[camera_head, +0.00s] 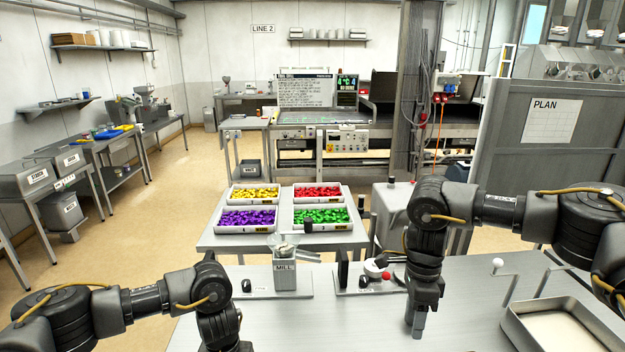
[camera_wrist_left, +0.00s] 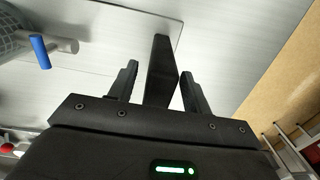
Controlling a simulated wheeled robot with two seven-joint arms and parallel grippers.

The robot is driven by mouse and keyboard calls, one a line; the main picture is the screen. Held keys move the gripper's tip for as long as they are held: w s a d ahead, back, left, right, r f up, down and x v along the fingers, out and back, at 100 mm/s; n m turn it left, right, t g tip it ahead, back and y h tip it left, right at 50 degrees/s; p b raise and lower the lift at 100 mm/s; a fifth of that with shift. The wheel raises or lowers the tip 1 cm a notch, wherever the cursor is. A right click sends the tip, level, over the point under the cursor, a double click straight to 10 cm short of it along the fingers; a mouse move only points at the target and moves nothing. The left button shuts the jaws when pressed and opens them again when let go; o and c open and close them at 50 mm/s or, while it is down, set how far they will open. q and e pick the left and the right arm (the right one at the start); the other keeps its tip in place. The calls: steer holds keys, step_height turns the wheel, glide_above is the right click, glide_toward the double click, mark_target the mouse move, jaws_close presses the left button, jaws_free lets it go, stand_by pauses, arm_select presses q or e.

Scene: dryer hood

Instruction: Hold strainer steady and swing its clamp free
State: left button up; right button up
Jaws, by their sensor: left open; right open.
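A grey mesh-like rounded part, which looks like the strainer (camera_wrist_left: 12,38), shows at the upper left edge of the left wrist view, cut off by the frame. Beside it is a blue lever (camera_wrist_left: 40,52) with a grey cylindrical stub, perhaps its clamp. I cannot make out either in the head view. My left gripper (camera_wrist_left: 159,68) is open; a dark upright bar (camera_wrist_left: 160,45) shows between its fingers, and I cannot tell whether they touch it. In the head view the left gripper's tips are cut off. My right gripper (camera_head: 416,328) points down over the bench, open and apart from other things.
The metal bench (camera_head: 460,325) carries a mill (camera_head: 285,278) and a small stand with a red-and-white part (camera_head: 376,269). A shallow tray (camera_head: 590,322) lies at right. Behind, a table holds bins of yellow (camera_head: 255,194), red, purple and green pieces. The front middle bench is clear.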

arm_select(q)
steer(key=shift+r, duration=0.15)
step_height(320, 180, up, 12)
steer(key=shift+f, duration=0.15)
